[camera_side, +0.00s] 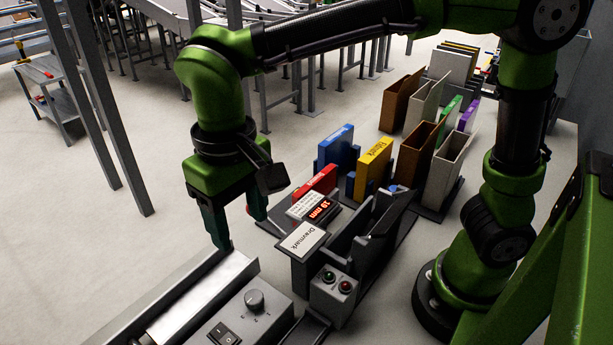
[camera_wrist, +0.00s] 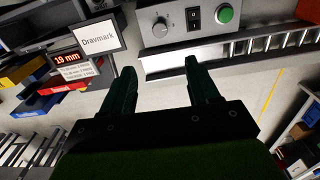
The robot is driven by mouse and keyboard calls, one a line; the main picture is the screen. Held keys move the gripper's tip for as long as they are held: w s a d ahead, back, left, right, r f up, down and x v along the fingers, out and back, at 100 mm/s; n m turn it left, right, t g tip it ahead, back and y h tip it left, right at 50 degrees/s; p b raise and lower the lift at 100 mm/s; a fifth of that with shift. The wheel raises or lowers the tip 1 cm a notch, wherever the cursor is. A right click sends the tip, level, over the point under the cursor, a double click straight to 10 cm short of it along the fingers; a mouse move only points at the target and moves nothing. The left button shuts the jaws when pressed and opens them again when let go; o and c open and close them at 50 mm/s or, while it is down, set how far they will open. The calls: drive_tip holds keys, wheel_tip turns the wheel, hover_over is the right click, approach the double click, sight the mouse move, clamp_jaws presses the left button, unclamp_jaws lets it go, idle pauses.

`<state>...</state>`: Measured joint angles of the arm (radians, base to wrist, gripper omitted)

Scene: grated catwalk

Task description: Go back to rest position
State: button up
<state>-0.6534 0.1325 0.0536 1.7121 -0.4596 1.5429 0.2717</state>
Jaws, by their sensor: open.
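My gripper (camera_side: 238,232) hangs at the left of the work area in the side view, fingers pointing down. It is open, and nothing shows between its fingers. In the wrist view the two dark green fingers (camera_wrist: 157,82) stand well apart over pale floor. The gripper is above and just behind the metal conveyor-like rail (camera_side: 190,300), with the Dravmark sign (camera_side: 302,241) to its right. I cannot tell from these views how high the fingertips are above the surface.
A control box with knob and switch (camera_side: 240,318) and a button box (camera_side: 334,292) stand in front. Open floor lies left.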

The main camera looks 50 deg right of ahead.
drive_tip(key=s+d+m+t+y, duration=0.1)
drive_tip(key=s+d+m+t, duration=0.1)
drive_tip(key=d, duration=0.8)
drive_tip(key=s+d+r+m+t+y, duration=0.1)
drive_tip(key=s+d+t, duration=0.2)
drive_tip(key=d, duration=0.8)
drive_tip(key=shift+m+t, duration=0.4)
drive_tip(key=shift+t, duration=0.7)
